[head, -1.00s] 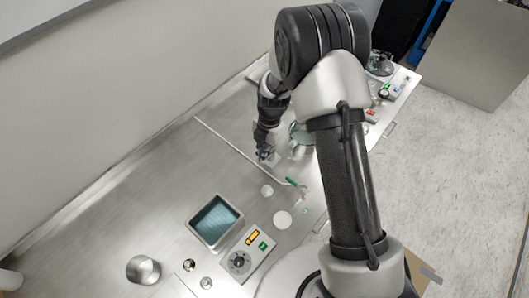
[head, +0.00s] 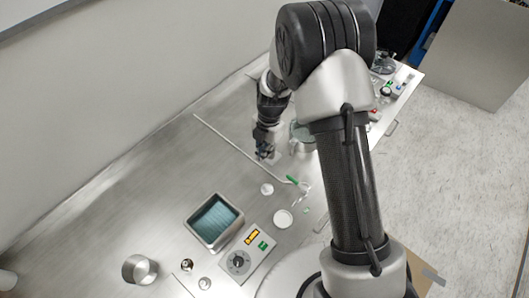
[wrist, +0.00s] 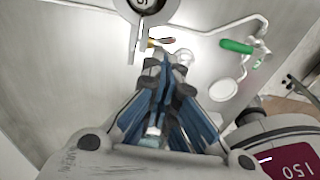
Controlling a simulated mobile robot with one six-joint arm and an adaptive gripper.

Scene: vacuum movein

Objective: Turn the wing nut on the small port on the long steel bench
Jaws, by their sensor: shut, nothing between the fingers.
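My gripper (head: 264,152) is over the middle of the steel bench (head: 120,205), near the thin bent rod. In the wrist view its blue-padded fingers (wrist: 166,75) are closed together, with nothing visible between them. A small shiny round fitting (wrist: 183,57) lies just beyond the fingertips, with a small yellow and brown piece (wrist: 160,42) beside it. I cannot tell whether either is the port or its wing nut. The fingers hide part of the bench beneath, and I cannot tell whether they touch anything.
A green-handled rod (head: 292,180) lies near a white disc (head: 283,218). A blue-lined tray (head: 214,222), a control box (head: 247,250) and a steel cup (head: 140,269) stand nearer.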

